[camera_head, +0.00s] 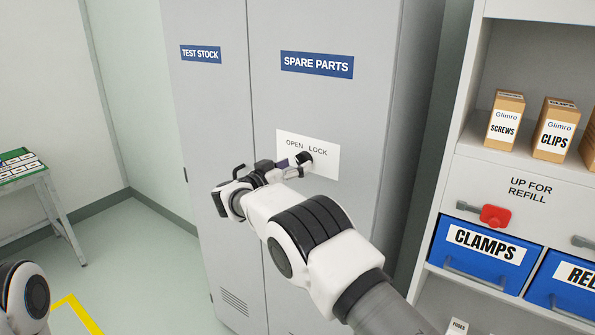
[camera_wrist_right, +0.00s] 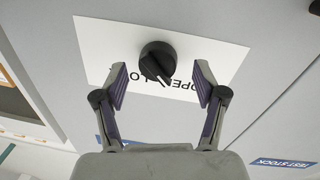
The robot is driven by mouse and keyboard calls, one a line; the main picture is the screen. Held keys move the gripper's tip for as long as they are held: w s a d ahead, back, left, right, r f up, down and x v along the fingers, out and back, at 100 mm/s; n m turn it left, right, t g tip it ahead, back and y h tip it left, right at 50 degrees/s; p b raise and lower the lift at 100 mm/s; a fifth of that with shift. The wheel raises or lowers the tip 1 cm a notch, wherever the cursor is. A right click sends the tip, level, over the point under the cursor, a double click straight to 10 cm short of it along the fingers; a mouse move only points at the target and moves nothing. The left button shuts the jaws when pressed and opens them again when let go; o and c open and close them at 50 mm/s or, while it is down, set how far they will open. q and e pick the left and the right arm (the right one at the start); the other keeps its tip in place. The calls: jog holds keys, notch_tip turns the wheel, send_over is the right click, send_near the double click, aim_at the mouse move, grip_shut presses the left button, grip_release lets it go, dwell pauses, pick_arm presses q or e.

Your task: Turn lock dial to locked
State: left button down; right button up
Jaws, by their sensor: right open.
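The black lock dial (camera_head: 304,158) sits on a white plate (camera_head: 322,168) marked OPEN and LOCK, on the grey cabinet's right door. In the right wrist view the dial (camera_wrist_right: 157,60) is round with a raised grip, and the plate (camera_wrist_right: 100,38) appears upside down. A pale pointer mark on the dial faces the OPEN side. My right gripper (camera_head: 292,168) is in front of the plate. Its fingers are open (camera_wrist_right: 161,80), one on each side of the dial, with gaps showing between them and it. Contact is not visible. My left gripper is out of view.
The cabinet (camera_head: 218,110) carries TEST STOCK and SPARE PARTS signs. A shelf unit (camera_head: 505,185) at right holds small boxes (camera_head: 505,118), a red object (camera_head: 495,215) and blue bins (camera_head: 484,252). A small table (camera_head: 52,205) stands at left. Floor between is clear.

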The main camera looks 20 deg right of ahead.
jog(key=shift+x, duration=0.9)
jog(key=shift+s+a, duration=0.1)
jog(key=shift+s, duration=0.05)
jog(key=shift+c, duration=0.7)
jog(key=c, duration=1)
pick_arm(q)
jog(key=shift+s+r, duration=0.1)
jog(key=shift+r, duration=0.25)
